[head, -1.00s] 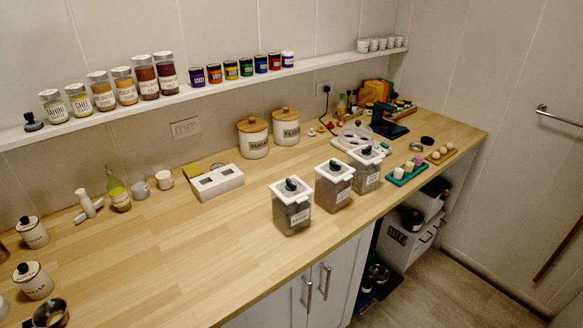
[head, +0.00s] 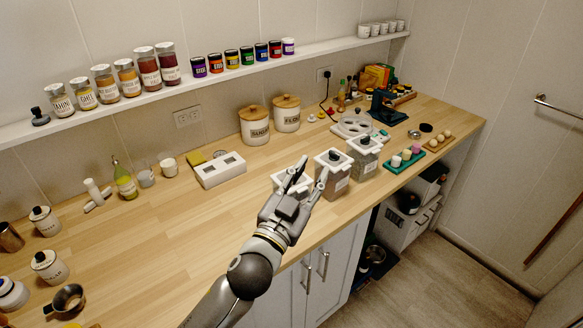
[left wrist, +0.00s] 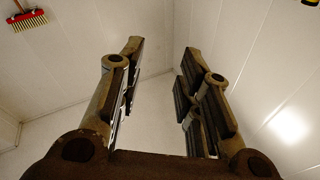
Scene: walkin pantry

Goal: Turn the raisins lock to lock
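Three clear canisters with white lids and black knobs stand in a row along the front of the wooden counter: a left one (head: 277,180), a middle one (head: 332,172) and a right one (head: 365,158). Their labels are too small to read, so I cannot tell which holds the raisins. My left gripper (head: 313,172) is open and empty, in front of and above the left canister, hiding much of it and its knob. In the left wrist view, its two fingers (left wrist: 160,75) are apart with only bare wall between them. My right gripper is not in view.
A white box (head: 219,171) and wooden-lidded jars (head: 254,127) stand behind the canisters. A green tray (head: 402,162) is to their right. A shelf (head: 200,84) of jars runs along the wall.

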